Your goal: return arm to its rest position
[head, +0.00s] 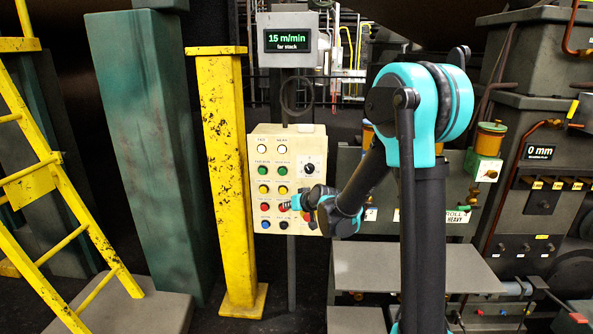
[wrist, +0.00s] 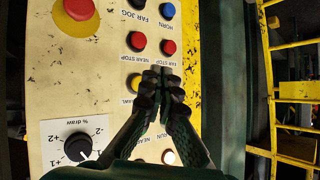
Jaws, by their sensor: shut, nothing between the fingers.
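My gripper (head: 288,205) is at the front of the cream control panel (head: 257,142), over its lower right part in the head view. In the wrist view, where the panel appears upside down, my gripper's fingers (wrist: 161,76) are together and empty. Their tips overlap the area just below the red FAR STOP button (wrist: 168,47), beside the red NEAR STOP button (wrist: 138,40). I cannot tell whether the tips touch the panel. My arm (head: 372,165) is bent, reaching left from its upright links to the panel.
A display (head: 288,41) above the panel reads 15 m/min, far stack. A yellow post (head: 223,170) stands close left of the panel, with a green column (head: 150,150) and yellow ladder (head: 60,185) further left. Grey machinery (head: 540,60) and a grey flat surface (head: 420,268) lie right.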

